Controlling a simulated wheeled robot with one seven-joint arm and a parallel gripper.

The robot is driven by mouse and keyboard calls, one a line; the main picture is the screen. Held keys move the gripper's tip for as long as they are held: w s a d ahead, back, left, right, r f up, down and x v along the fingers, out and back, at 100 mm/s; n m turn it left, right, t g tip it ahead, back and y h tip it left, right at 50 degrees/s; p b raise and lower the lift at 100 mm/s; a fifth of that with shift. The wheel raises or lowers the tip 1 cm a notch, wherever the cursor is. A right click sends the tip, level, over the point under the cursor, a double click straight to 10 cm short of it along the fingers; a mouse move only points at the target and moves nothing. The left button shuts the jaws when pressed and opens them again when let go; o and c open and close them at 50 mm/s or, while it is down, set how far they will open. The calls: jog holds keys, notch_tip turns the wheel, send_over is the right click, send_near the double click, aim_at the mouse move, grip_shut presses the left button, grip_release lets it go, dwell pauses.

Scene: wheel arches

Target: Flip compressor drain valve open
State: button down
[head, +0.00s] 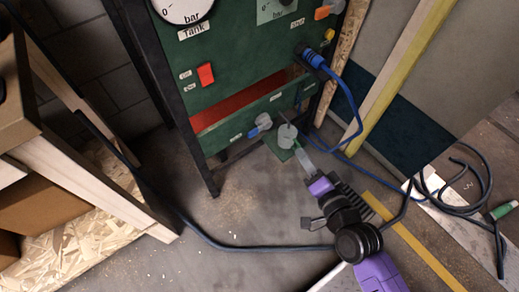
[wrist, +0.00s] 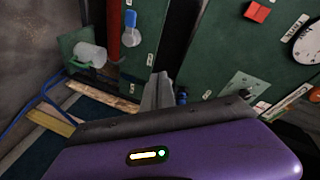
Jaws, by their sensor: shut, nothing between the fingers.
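The drain valve (head: 264,121) has a blue handle and a pale grey body, low on the green compressor panel in the head view. It also shows in the wrist view (wrist: 130,20), upper left of my fingers. My gripper (head: 299,155) is to the right of and below the valve in the head view, apart from it as far as I can tell. In the wrist view its fingers (wrist: 158,90) are together and empty. The lever's exact angle is hard to read.
A translucent cup (head: 287,136) stands on a green plate beside my fingers. A blue hose (head: 350,102) hangs from the panel at right. A red switch (head: 206,75) is higher up. A dark cable (head: 225,246) crosses the floor; a wooden shelf (head: 75,180) stands left.

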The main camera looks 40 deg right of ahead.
jog(key=w+f+m+y+b, duration=0.2)
jog(key=w+f+m, duration=0.3)
jog(key=f+m, duration=0.4)
jog(key=w+f+m+g+y+b, duration=0.1)
jog(key=w+f+m+b, duration=0.3)
jog(key=f+m, duration=0.5)
jog(key=shift+w+m+y+b, duration=0.45)
jog(key=shift+w+m, duration=0.55)
jog(key=shift+m, duration=0.5)
jog(key=shift+d+f, duration=0.1)
jog(key=shift+f, duration=0.05)
jog(key=f+b+x, duration=0.1)
jog(key=b+x, duration=0.4)
jog(key=x, duration=0.6)
jog(key=shift+s+r+p, duration=0.2)
jog(key=shift+r, duration=0.65)
jog(key=shift+s+r+p, duration=0.15)
jog(key=shift+r+p, duration=0.1)
jog(key=shift+r, duration=0.55)
jog(key=shift+s+r+p, duration=0.2)
jog(key=shift+r, duration=0.65)
jog(key=shift+r+p, duration=0.15)
jog(key=shift+p, duration=0.15)
